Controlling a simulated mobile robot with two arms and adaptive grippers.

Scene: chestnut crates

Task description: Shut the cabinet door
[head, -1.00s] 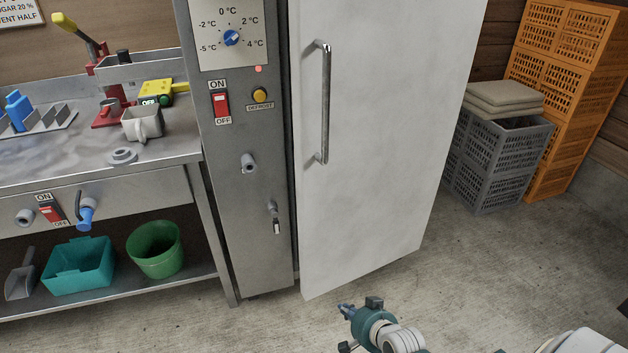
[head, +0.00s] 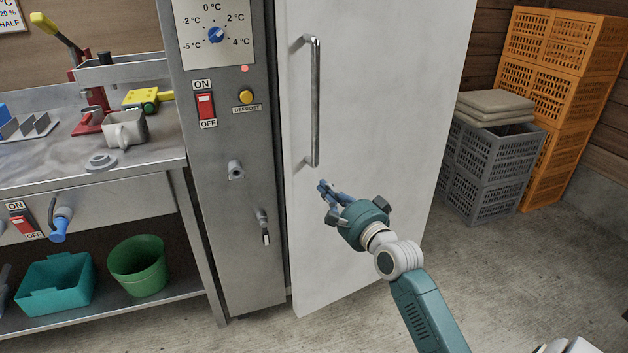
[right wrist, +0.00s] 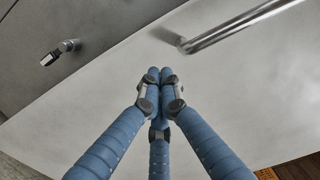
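The white cabinet door (head: 385,95) fills the middle of the head view. Its upright metal handle (head: 315,100) is near its left edge. A dark gap shows along that edge, and the door stands out a little from the grey cabinet front (head: 232,150), slightly ajar. My right gripper (head: 324,190) is in front of the door, just below the handle. In the right wrist view its three blue fingers (right wrist: 160,76) converge with tips together, empty, pointing at the door's face; contact cannot be told. The handle's lower end (right wrist: 187,46) is above the fingertips. My left gripper is out of view.
A steel bench (head: 95,190) with tools stands left of the cabinet, with a teal tub (head: 55,285) and a green bucket (head: 138,267) below. Grey crates (head: 487,170) and stacked orange crates (head: 565,85) stand at the right. The floor before the door is clear.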

